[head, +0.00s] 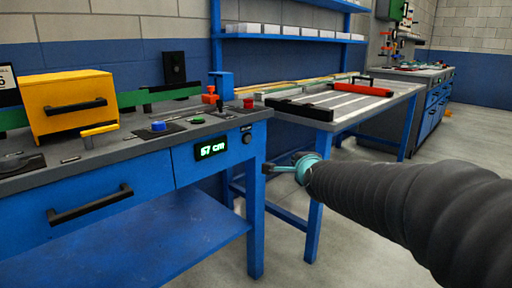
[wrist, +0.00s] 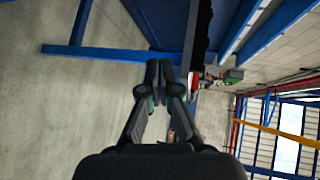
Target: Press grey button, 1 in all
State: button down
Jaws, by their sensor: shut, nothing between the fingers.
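I cannot make out a grey button for certain in either view. The workbench (head: 110,172) carries a blue button (head: 158,126) and a red button (head: 248,103) on its grey top.
A yellow drawer box (head: 70,105) stands on the bench at left. A second blue-legged table (head: 372,112) with a red bar (head: 358,89) on it is behind my arm. Bare floor (wrist: 75,110) fills much of the wrist view's left side.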

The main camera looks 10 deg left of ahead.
aim_at(248, 139)
jog(key=w+a+f+m+t+b, duration=0.1)
jog(key=w+a+m+t, duration=0.3)
jog(key=w+m, duration=0.5)
jog(key=shift+w+a+f+h+b, duration=0.3)
jog(key=shift+w+a+b, duration=0.25)
jog(key=shift+w+a, duration=0.45)
jog(key=shift+s+a, duration=0.1)
jog(key=w+a+p, duration=0.5)
jog(key=a, duration=0.1)
jog(key=shift+w+a+p, duration=0.15)
jog(key=shift+a+p, duration=0.2)
jog(key=shift+a, duration=0.05)
jog(key=shift+w+a+f, duration=0.1)
dwell(0.3)
jog(key=shift+w+a+b, duration=0.2)
jog(key=shift+a+b, duration=0.05)
jog(key=shift+b, duration=0.2)
